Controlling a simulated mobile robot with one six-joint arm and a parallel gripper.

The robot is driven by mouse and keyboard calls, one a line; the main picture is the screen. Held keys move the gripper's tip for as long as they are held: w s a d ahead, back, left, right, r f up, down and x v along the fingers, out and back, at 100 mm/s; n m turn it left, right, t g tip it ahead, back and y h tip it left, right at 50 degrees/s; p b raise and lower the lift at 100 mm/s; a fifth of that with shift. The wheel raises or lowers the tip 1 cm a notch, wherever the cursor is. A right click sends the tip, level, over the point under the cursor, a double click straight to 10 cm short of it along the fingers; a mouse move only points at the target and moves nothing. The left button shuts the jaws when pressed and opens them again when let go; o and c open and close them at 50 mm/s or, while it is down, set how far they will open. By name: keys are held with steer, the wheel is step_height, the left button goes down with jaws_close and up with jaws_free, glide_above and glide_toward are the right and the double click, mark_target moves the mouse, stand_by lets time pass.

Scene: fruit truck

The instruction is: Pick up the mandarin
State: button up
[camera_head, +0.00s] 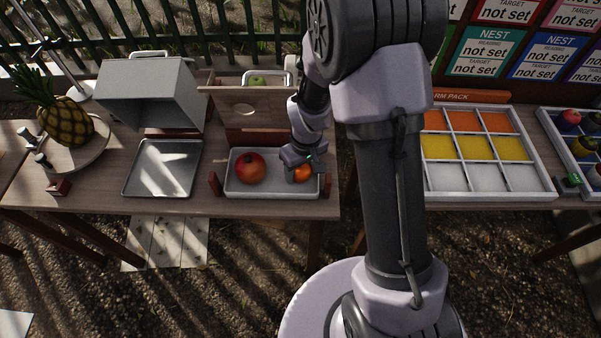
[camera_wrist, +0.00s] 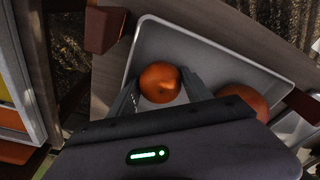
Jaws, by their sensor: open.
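The mandarin (camera_head: 302,173) is a small orange fruit in the right part of a white tray (camera_head: 258,192) on the wooden table. In the wrist view the mandarin (camera_wrist: 160,82) lies between the two fingers of my gripper (camera_wrist: 160,92), toward their tips. My gripper (camera_head: 301,160) is open and low over the tray, with a finger on each side of the fruit. I cannot tell whether either finger touches it. In the head view my gripper hides part of the mandarin.
A red pomegranate-like fruit (camera_head: 250,168) shares the tray, to the left. A wooden board (camera_head: 247,104) stands behind it. An empty metal tray (camera_head: 162,168), a grey open box (camera_head: 150,95) and a pineapple (camera_head: 70,122) are further left. A compartment tray (camera_head: 490,196) is on the right.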

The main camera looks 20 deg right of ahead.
steer(key=c, duration=1.2)
steer(key=shift+r, duration=0.15)
